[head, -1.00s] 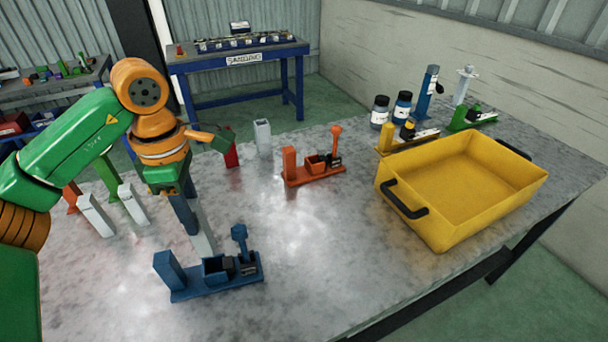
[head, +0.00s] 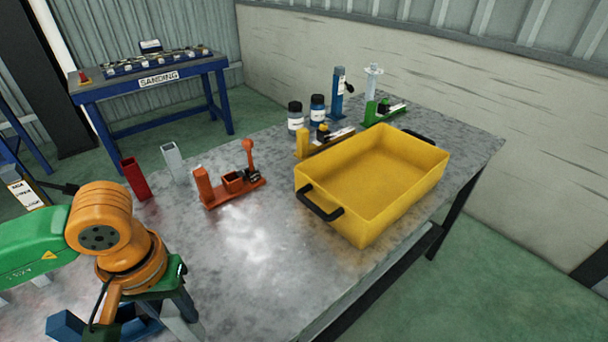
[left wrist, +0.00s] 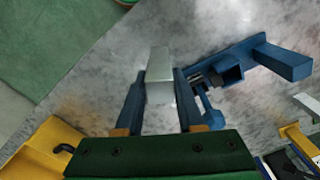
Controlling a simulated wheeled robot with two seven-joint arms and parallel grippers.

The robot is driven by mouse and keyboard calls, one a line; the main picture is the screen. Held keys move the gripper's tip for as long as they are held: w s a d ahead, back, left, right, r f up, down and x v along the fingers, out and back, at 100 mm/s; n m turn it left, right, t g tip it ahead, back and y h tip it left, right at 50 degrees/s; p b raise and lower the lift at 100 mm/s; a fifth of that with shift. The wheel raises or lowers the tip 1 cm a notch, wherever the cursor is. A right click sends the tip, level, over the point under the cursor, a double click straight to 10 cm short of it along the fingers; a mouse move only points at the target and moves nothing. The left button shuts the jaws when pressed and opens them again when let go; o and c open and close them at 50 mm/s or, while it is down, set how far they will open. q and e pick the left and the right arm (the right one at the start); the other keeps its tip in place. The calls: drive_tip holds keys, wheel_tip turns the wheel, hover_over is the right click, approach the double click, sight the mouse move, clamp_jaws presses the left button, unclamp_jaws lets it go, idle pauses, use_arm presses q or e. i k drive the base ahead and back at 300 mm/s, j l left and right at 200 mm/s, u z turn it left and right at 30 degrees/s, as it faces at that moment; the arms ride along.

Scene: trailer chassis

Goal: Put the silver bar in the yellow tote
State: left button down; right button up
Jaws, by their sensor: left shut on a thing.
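The silver bar (left wrist: 159,75) is held between the two blue fingers of my left gripper (left wrist: 160,98) in the left wrist view. In the head view my left gripper (head: 182,308) is at the bottom left, pointing down. The bar (head: 180,326) shows only partly there, cut by the lower frame edge. The yellow tote (head: 400,211) stands on the metal table, right of my gripper and apart from it. Its floor looks empty. A corner of the tote (left wrist: 36,150) shows at the lower left of the wrist view. My right gripper is not in view.
A blue clamp fixture (left wrist: 262,60) is beside the held bar. An orange fixture (head: 228,190), a red tube (head: 134,180) and a grey upright tube (head: 173,162) stand farther back. Bottles (head: 317,110) and more fixtures stand behind the tote. Bare table (head: 258,260) lies between gripper and tote.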

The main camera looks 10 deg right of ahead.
sight(363, 182)
drive_tip(key=i+l, duration=0.1)
drive_tip(key=l, duration=0.4)
drive_tip(key=i+l, duration=0.1)
drive_tip(key=l, duration=0.45)
drive_tip(key=i+l, duration=0.1)
drive_tip(key=l, duration=0.4)
drive_tip(key=i+l, duration=0.1)
drive_tip(key=l, duration=0.4)
